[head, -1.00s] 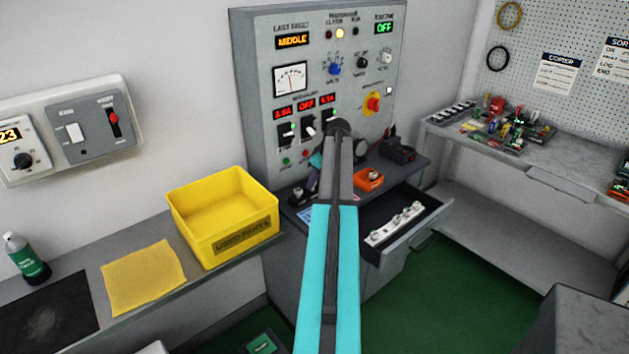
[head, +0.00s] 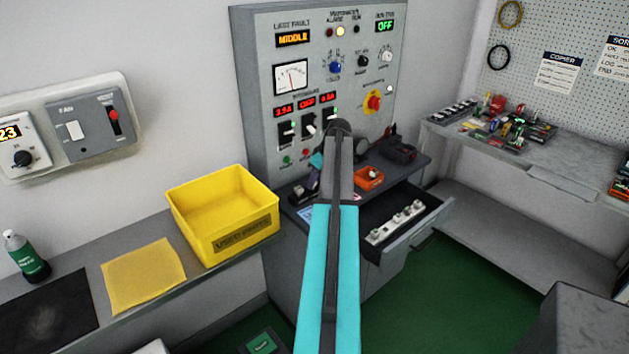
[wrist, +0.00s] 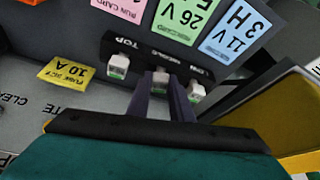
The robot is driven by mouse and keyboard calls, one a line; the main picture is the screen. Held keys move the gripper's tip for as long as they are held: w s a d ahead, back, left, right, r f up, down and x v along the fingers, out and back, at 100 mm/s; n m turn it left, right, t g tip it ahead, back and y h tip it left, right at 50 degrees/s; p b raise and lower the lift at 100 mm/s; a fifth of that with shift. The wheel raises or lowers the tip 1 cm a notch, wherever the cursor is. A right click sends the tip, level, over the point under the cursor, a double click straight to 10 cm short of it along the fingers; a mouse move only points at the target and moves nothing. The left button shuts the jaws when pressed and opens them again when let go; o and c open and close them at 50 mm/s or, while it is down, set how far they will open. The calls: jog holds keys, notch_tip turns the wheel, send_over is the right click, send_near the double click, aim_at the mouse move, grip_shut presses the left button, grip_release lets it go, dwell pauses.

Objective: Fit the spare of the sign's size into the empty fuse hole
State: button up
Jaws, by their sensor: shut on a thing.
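In the wrist view a black fuse block (wrist: 136,50) shows upside down, with a TOP label at one end. A white fuse with a green band (wrist: 117,66) stands at the TOP place, and another white fuse (wrist: 196,91) at the opposite end. My gripper (wrist: 168,88) has its dark fingers close together at the middle place, shut on a pale fuse (wrist: 160,77). The fingers partly hide this fuse, and I cannot tell how deep it sits. A yellow sign (wrist: 66,72) reads 10 A. In the head view my arm hides the gripper.
An open drawer (head: 437,213) holds a white rack (head: 396,222) with several pieces. A yellow used-parts bin (head: 195,242) stands on the left bench. An orange box (head: 369,178) sits on the panel's ledge. Coloured cards (wrist: 178,18) lie beside the block.

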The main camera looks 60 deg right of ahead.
jog(key=shift+f, duration=0.1)
dwell(0.3)
jog(key=o, duration=1.3)
jog(key=shift+o, duration=0.2)
jog(key=shift+r, duration=0.2)
jog(key=shift+r+p, duration=1.1)
jog(key=shift+r, duration=1.45)
